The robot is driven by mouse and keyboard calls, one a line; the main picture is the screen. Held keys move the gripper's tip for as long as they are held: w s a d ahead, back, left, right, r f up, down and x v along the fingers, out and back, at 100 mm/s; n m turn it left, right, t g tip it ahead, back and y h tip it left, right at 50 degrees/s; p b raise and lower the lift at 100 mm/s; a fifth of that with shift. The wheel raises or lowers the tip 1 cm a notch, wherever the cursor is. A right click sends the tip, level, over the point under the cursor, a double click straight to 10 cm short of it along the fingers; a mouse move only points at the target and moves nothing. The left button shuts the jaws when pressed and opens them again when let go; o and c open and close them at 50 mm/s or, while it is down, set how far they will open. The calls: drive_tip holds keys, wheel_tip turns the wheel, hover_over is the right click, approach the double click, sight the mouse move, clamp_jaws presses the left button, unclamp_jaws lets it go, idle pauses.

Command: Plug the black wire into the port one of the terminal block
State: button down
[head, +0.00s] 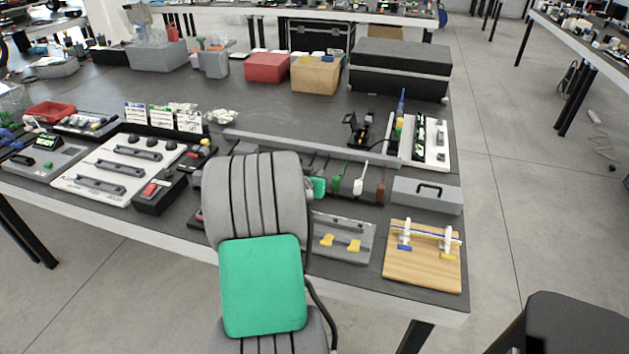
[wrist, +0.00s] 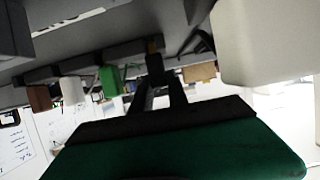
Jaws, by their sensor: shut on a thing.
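My gripper (wrist: 155,82) is at the middle of the wrist view, with its two dark fingers close together on a dark piece (wrist: 154,60), which looks like the black wire's plug. An orange-brown spot shows at the piece's far end. A row of plugs stands left of it: green (wrist: 110,82), white (wrist: 72,91) and brown (wrist: 39,98). In the head view my arm covers the gripper and the black wire. The green wire (head: 337,183), white wire (head: 358,185) and brown wire (head: 381,188) stand just right of my arm. I cannot make out port one or tell which part is the terminal block.
A long grey rail (head: 290,147) runs behind the wires. A grey box with a black handle (head: 427,195) and a wooden board (head: 422,268) are to the right. A grey panel with yellow knobs (head: 342,238) lies in front. A pale block (wrist: 262,45) is close in the wrist view.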

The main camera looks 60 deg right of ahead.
drive_tip(key=shift+r, duration=0.5)
wheel_tip(320, 180, up, 3)
drive_tip(key=shift+w+a, duration=0.15)
drive_tip(key=w+a+r+b, duration=0.1)
drive_tip(key=w+a+r, duration=0.5)
drive_tip(key=a+r, duration=0.45)
drive_tip(key=s+a+f+b, duration=0.2)
drive_tip(key=s+f+b, duration=0.2)
drive_tip(key=s, duration=0.7)
drive_tip(key=shift+s+a+f, duration=0.15)
drive_tip(key=shift+s+f, duration=0.2)
drive_tip(key=shift+f, duration=0.15)
drive_tip(key=shift+f+b, duration=0.1)
drive_tip(key=shift+b, duration=0.5)
